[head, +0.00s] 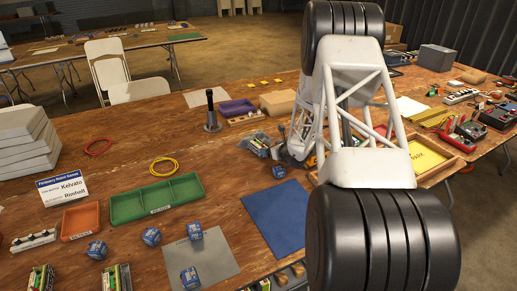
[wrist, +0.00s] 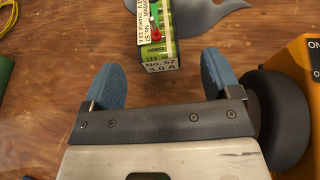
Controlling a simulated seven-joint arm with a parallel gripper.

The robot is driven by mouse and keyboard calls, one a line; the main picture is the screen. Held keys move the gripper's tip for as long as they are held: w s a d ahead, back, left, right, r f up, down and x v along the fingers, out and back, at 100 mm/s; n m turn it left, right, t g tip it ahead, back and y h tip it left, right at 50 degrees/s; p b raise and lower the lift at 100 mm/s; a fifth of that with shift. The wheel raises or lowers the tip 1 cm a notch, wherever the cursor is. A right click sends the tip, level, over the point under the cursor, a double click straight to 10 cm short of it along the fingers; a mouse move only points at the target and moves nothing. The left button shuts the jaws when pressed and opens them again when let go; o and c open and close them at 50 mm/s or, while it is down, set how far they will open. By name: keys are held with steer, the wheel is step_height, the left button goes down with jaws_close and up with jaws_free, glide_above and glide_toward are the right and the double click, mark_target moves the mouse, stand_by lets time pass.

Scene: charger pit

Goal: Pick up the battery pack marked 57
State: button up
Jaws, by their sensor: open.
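The battery pack marked 57 (wrist: 157,48) lies on the wooden table in the wrist view. It is green and black with white labels, one reading "No. 57 3.0 A", and a red and a green part on top. My gripper (wrist: 161,63) is open, its blue fingers apart to the left and right of the pack's near end, with gaps on both sides. The pack's far end is cut off by the picture's top edge. In the head view my arm largely hides the gripper; a grey-green bundle (head: 258,143) beside it may be this pack.
An orange box (wrist: 300,75) marked "ON" stands close right of my gripper in the wrist view. A grey, flame-shaped flat piece (wrist: 215,15) lies beyond the pack. In the head view, a green tray (head: 157,199), a blue mat (head: 283,218) and a dark post (head: 211,115) stand nearby.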

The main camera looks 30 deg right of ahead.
mark_target(263, 146)
steer(key=shift+x, duration=1.25)
steer(key=shift+w+a, duration=0.1)
steer(key=shift+x, duration=2.5)
steer(key=shift+a+r, duration=0.1)
steer(key=shift+a, duration=0.05)
steer(key=shift+w, duration=0.1)
steer(key=c, duration=1.4)
